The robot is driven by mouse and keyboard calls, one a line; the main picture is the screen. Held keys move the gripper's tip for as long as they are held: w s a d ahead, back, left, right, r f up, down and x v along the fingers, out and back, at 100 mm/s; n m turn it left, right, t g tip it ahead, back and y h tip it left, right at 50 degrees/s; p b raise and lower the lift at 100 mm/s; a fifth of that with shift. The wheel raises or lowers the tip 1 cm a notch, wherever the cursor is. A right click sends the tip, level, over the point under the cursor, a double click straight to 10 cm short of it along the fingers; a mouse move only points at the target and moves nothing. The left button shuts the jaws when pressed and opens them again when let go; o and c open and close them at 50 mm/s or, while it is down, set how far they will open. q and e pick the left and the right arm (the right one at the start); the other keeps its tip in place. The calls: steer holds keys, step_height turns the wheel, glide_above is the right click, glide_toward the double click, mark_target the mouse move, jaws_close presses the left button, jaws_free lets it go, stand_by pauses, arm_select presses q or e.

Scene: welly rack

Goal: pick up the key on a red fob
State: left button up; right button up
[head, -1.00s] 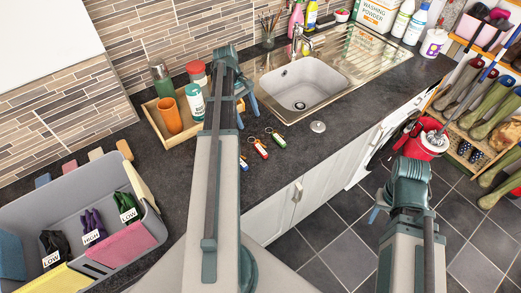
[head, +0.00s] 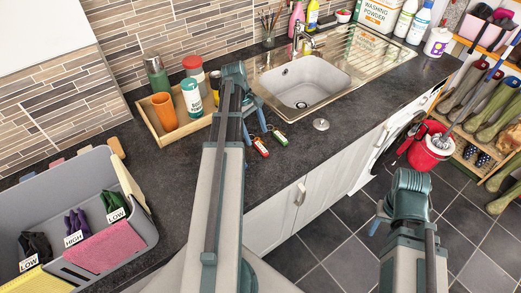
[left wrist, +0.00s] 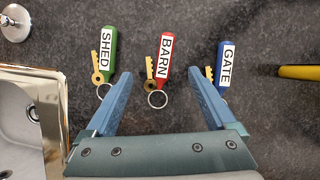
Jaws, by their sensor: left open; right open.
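The key on a red fob (head: 260,147), labelled BARN, lies on the dark worktop. In the left wrist view the red fob (left wrist: 165,57) is central, with its brass key and ring pointing toward my gripper. My left gripper (left wrist: 160,74) is open and empty, its fingers pointing at the red fob with the ring between them; they appear above the worktop. A green fob (left wrist: 109,48) labelled SHED lies to the left and a blue fob (left wrist: 224,62) labelled GATE to the right, each with a brass key. My right gripper (head: 379,216) is open, out over the floor.
The sink (head: 305,82) lies just beyond the keys, with a round plug (head: 321,124) nearby. A wooden tray (head: 150,118) with bottles and a cup stands behind my left arm. A grey caddy (head: 140,210) with gloves is at left.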

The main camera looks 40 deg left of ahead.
mark_target(261, 145)
arm_select(q)
steer(key=b+x, duration=0.3)
steer(key=x, duration=0.1)
steer(key=shift+w+d+f, duration=0.1)
steer(key=shift+d+f, duration=0.1)
steer(key=shift+r, duration=0.1)
jaws_close()
